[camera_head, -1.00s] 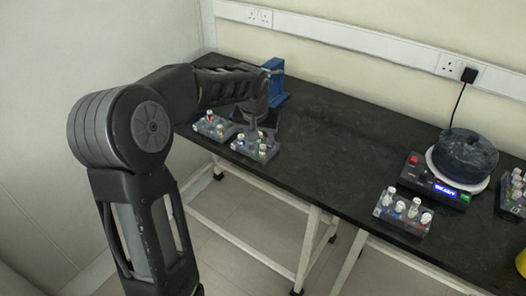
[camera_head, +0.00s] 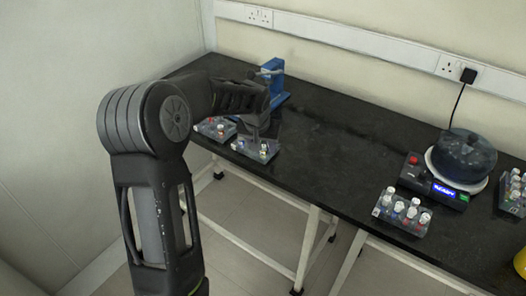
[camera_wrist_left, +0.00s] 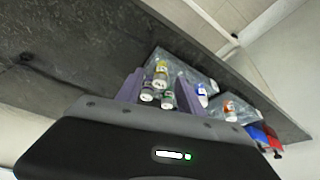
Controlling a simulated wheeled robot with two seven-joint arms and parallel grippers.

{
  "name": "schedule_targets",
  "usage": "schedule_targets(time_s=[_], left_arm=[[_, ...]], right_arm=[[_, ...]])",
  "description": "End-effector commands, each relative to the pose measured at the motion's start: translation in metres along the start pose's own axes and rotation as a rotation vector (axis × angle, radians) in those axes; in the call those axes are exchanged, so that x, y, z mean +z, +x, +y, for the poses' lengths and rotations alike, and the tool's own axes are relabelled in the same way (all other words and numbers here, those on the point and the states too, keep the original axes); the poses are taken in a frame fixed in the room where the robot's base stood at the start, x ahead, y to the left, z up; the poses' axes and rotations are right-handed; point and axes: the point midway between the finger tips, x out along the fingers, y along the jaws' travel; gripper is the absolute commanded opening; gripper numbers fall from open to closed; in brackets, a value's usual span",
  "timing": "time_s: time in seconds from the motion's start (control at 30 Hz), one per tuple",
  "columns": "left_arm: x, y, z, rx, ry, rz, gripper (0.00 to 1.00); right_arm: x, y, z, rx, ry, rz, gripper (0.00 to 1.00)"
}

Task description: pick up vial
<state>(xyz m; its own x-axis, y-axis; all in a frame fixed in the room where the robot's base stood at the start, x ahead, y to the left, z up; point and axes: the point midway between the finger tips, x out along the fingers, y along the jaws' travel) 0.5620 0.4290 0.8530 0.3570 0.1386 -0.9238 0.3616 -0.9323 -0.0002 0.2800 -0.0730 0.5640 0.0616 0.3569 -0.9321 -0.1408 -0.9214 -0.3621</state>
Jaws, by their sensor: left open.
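My left gripper (camera_head: 256,139) is open, pointing down over a clear rack of vials (camera_head: 253,155) near the table's front edge. In the left wrist view its two purple fingers (camera_wrist_left: 159,92) stand on either side of a small group of vials. A vial with a yellow band (camera_wrist_left: 161,73), a white-capped vial (camera_wrist_left: 147,95) and a green-banded vial (camera_wrist_left: 168,99) show there. I cannot tell which of them is squarely between the fingertips. A vial with a blue label (camera_wrist_left: 202,93) stands just outside the right-hand finger. My right gripper is not in view.
Another vial rack (camera_head: 214,131) stands close on the left, partly behind my arm. A blue device (camera_head: 273,83) is behind the gripper. A round-topped machine (camera_head: 463,160) and a vial rack (camera_head: 402,214) are at the right. The middle of the black table (camera_head: 340,145) is clear.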

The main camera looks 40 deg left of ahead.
Motion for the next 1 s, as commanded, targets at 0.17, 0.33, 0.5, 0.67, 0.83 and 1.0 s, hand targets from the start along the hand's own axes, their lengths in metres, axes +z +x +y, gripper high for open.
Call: schedule_targets(time_s=[0.17, 0.33, 0.5, 0.67, 0.83, 1.0], left_arm=[[0.0001, -0.0002, 0.0000, 0.000, 0.000, 0.000, 0.45], [0.0001, -0.0003, 0.0001, 0.000, 0.000, 0.000, 0.45], [0.0001, -0.0003, 0.0001, 0.000, 0.000, 0.000, 0.31], [0.0001, -0.0003, 0.0001, 0.000, 0.000, 0.000, 0.18], [0.0001, -0.0003, 0.0001, 0.000, 0.000, 0.000, 0.04], [0.0001, -0.0003, 0.0001, 0.000, 0.000, 0.000, 0.00]], right_arm=[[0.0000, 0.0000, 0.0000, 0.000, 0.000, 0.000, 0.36], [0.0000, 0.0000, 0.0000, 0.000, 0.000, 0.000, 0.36], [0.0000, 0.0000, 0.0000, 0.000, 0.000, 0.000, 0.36], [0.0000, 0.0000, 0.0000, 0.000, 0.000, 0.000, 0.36], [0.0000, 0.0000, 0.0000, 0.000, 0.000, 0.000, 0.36], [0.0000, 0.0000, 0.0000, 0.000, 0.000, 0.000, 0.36]])
